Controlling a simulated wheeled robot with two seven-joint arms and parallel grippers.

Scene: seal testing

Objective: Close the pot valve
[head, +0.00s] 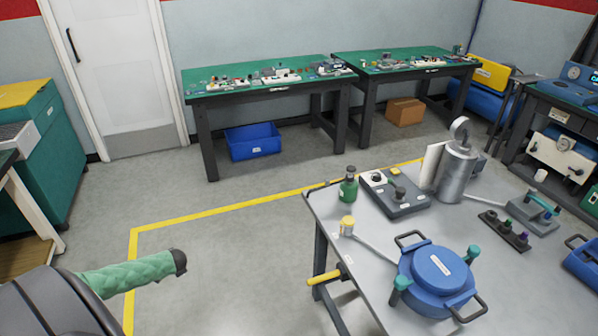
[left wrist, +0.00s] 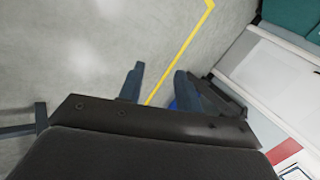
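A blue round pot (head: 437,278) with a lid, black loop handles and teal clamps sits on the grey table (head: 375,258) at the lower right of the head view. A thin grey pipe runs from the pot to a yellow-capped fitting (head: 347,224) near the table's left edge. A yellow lever (head: 324,277) sticks out at the table's left edge. I cannot tell which of these is the pot valve. My left gripper (left wrist: 157,84) shows in the left wrist view, its two fingers apart with only floor between them. My right gripper is not in view.
A green bottle (head: 348,185), a grey control box (head: 394,194), a metal cylinder with a gauge (head: 456,168) and a small rack (head: 503,231) stand on the table. Workbenches (head: 268,78) line the back wall.

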